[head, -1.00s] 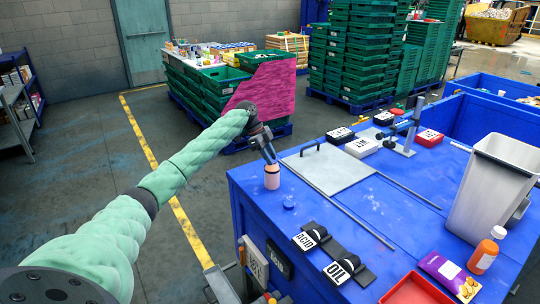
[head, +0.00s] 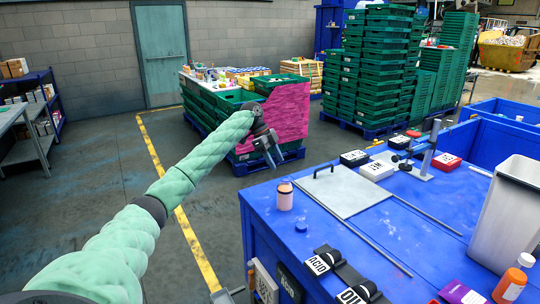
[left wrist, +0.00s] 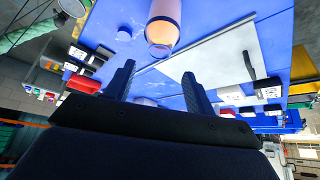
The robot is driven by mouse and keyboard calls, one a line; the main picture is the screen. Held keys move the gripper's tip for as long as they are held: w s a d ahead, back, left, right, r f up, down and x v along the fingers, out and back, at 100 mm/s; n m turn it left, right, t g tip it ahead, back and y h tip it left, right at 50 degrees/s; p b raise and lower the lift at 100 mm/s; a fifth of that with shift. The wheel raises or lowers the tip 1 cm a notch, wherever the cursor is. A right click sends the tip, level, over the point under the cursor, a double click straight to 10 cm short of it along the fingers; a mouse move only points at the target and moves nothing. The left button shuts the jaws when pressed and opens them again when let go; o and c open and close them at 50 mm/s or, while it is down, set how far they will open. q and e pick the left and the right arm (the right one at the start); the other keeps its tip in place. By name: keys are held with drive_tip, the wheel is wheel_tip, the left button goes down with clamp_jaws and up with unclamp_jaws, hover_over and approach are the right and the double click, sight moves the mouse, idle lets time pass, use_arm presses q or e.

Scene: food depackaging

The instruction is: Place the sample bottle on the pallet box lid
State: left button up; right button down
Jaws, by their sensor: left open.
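The sample bottle (head: 285,195), small and pinkish with a paler top, stands upright on the blue top (head: 425,210), left of a flat grey plate with a black handle (head: 350,192). I cannot tell which of these surfaces is the pallet box lid. My left gripper (head: 271,160) is open and empty, above and left of the bottle, apart from it. In the left wrist view the bottle (left wrist: 163,25) shows beyond the spread fingers (left wrist: 158,76). My right gripper is not in view.
A small blue cap (head: 301,227) lies near the bottle. Black blocks labelled ACID (head: 323,262) and OIL sit at the front edge. Labelled boxes (head: 376,171) and a clamp stand (head: 428,150) are at the back. A tall grey bin (head: 507,215) and an orange bottle (head: 512,280) stand right.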

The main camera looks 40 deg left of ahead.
use_arm(q)
drive_tip(key=shift+b+v, duration=0.6)
drive_tip(key=shift+v, duration=1.7)
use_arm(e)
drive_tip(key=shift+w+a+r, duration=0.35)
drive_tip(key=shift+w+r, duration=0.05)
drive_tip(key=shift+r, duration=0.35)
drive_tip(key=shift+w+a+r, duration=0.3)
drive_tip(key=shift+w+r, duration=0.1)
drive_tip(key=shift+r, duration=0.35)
use_arm(q)
drive_tip(key=shift+a, duration=0.1)
